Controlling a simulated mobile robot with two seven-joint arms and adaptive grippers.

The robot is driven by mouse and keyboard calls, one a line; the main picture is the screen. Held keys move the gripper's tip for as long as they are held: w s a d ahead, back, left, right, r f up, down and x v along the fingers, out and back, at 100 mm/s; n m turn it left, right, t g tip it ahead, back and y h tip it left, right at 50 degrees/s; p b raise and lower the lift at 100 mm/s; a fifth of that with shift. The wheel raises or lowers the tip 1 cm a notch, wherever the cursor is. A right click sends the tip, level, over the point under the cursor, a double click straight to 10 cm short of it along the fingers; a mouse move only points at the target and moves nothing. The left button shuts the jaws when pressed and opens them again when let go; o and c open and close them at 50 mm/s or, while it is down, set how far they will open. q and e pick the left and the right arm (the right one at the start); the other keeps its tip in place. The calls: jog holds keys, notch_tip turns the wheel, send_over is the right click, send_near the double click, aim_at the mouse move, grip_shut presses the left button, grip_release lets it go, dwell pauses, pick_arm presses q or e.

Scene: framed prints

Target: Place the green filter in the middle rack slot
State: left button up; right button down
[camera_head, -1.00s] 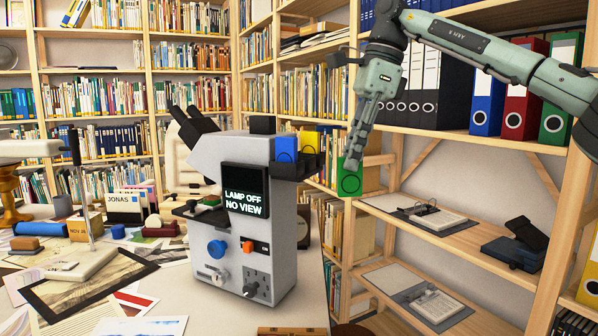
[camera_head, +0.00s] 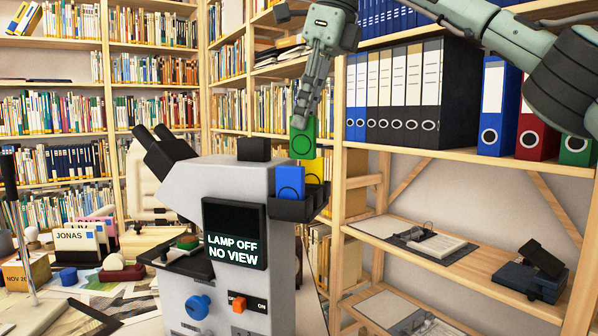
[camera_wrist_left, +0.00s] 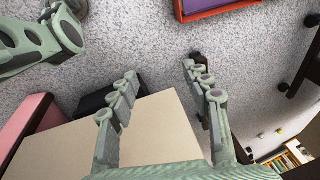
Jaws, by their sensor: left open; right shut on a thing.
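My right gripper (camera_head: 303,112) points down, shut on the green filter (camera_head: 302,132), and holds it upright above the dark rack (camera_head: 296,209) on the right side of the grey microscope (camera_head: 240,178). The blue filter (camera_head: 290,181) stands in the near part of the rack, and the yellow filter (camera_head: 315,170) shows behind it to the right. The green filter's lower edge appears close to the yellow one's top; the slot below is hidden by the blue filter. My left gripper (camera_wrist_left: 165,88) is open and empty in the left wrist view, over a pale box-like surface (camera_wrist_left: 160,130).
The microscope screen (camera_head: 234,234) reads "LAMP OFF NO VIEW". An orange switch (camera_head: 238,303) and blue knob (camera_head: 197,307) are on its front. A wooden shelf (camera_head: 455,262) with binders above stands to the right. Papers and stamps cover the table at left.

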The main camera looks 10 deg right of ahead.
aim_at(306, 157)
notch_tip(306, 157, down, 3)
jog(key=shift+d+r, duration=0.15)
jog(key=shift+f, duration=0.4)
notch_tip(306, 157, down, 3)
jog(key=shift+f, duration=0.4)
pick_arm(q)
jog(key=shift+w+d+r, duration=0.1)
jog(key=shift+w+d, duration=0.15)
jog(key=shift+w, duration=0.15)
pick_arm(e)
jog(key=c, duration=1.5)
grip_release()
jog(key=shift+c, duration=0.2)
pick_arm(q)
jog(key=shift+s, duration=0.35)
